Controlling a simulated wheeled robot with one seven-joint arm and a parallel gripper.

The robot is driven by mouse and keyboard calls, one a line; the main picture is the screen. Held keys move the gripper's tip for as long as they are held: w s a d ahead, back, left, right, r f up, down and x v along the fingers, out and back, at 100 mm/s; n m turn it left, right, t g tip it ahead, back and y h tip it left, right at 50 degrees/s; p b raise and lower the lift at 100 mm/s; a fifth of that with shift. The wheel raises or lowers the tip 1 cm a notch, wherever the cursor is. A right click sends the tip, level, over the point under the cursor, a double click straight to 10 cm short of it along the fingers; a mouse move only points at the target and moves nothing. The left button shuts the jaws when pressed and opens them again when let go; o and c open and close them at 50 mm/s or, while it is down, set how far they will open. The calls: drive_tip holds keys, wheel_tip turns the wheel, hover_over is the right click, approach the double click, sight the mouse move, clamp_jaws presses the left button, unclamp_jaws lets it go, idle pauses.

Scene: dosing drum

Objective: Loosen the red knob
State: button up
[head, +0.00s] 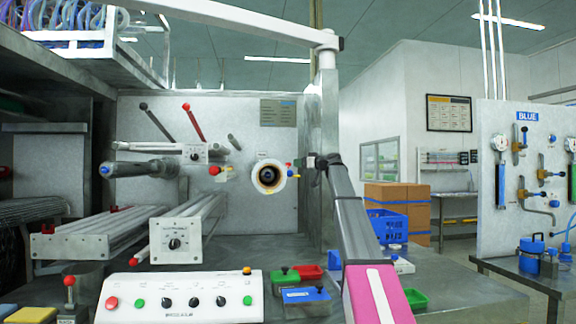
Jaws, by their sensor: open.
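Several red-topped parts show, and I cannot tell for certain which is the red knob. A red ball on a short rod (69,281) stands at the lower left. My gripper (312,162) is at the end of my grey and pink arm, right of the round opening and apart from the red knob. It is small and dark here; its jaws are open, with nothing seen between them.
A white control box (180,298) with buttons and dials stands in front. Two long rail units (174,242) jut out at the left. Green, red and blue trays (306,294) lie on the bench beside my arm. A grey post (328,110) rises behind my gripper.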

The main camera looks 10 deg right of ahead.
sight(288, 166)
drive_tip(key=x, duration=0.8)
drive_tip(key=shift+s, duration=0.1)
drive_tip(key=c, duration=0.9)
